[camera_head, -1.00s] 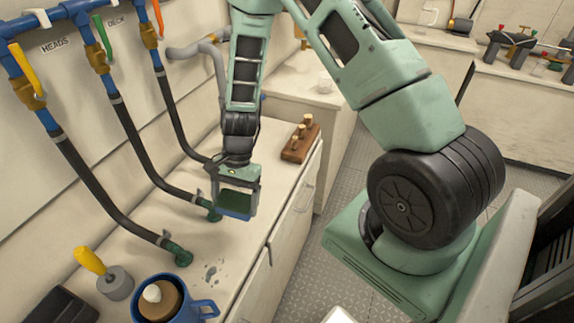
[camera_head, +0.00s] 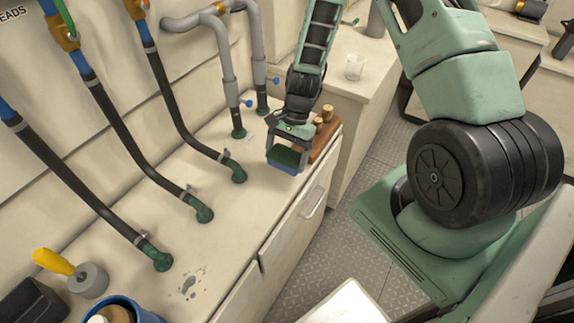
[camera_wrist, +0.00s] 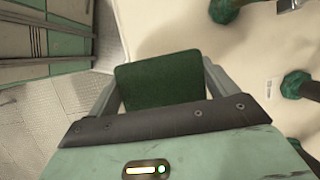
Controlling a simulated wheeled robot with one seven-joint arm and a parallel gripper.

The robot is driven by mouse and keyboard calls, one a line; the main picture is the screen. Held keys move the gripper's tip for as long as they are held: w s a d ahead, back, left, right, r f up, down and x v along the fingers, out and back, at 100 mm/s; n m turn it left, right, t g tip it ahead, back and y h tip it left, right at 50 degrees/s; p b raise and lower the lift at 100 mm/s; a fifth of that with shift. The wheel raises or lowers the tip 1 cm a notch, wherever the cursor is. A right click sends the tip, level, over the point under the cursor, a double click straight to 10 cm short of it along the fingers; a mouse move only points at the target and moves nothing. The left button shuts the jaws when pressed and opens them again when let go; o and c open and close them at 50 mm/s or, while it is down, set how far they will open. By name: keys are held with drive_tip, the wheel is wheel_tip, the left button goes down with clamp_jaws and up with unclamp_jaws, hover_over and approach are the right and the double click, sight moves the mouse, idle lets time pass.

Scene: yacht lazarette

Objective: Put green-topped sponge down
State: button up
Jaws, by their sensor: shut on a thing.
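The green-topped sponge (camera_head: 286,158) has a dark green top and a blue lower part. My gripper (camera_head: 287,152) is shut on it, with a finger on each side. In the wrist view the green top of the sponge (camera_wrist: 160,78) shows between the fingers of my gripper (camera_wrist: 160,92). The sponge is over the cream counter (camera_head: 225,250), near its front edge. I cannot tell whether its underside touches the counter.
A wooden block with pegs (camera_head: 325,137) is right behind my gripper. Hoses end in green fittings (camera_head: 200,209) to the left. A blue mug (camera_head: 120,305) and a yellow-handled tool (camera_head: 75,272) are at the near left. The counter's front middle is clear.

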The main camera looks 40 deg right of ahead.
sight(286, 175)
drive_tip(key=shift+f+p, duration=0.3)
drive_tip(key=shift+f, duration=2.15)
drive_tip(key=shift+f, duration=0.2)
drive_tip(key=o, duration=0.9)
drive_tip(key=shift+c, duration=0.2)
drive_tip(key=shift+r, duration=0.15)
